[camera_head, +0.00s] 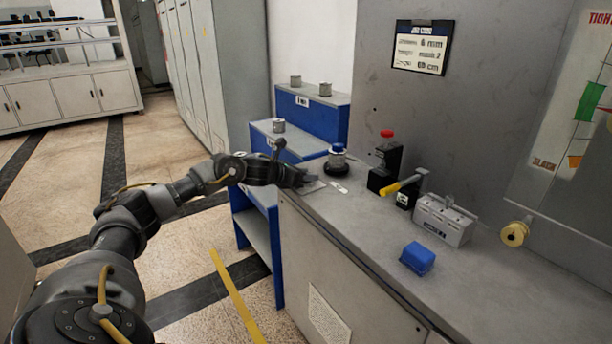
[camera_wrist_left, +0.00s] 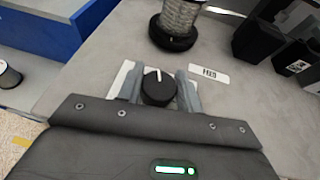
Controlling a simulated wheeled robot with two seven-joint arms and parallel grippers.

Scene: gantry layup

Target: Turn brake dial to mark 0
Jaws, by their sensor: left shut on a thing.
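A black round dial (camera_wrist_left: 158,90) with a white pointer line sits on the grey bench top in the left wrist view. I take it to be the brake dial. Its pointer points toward the far side, slightly left of straight up in that view. A pale plate shows partly beside it; no mark numbers are readable. My left gripper (camera_wrist_left: 160,90) has one finger on each side of the dial and is shut on it. In the head view my left gripper (camera_head: 306,184) is low at the bench's left end and the dial is hidden. My right gripper is not in view.
A spool on a black base (camera_head: 336,162) stands just beyond the gripper, next to a FEED label (camera_wrist_left: 209,75).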

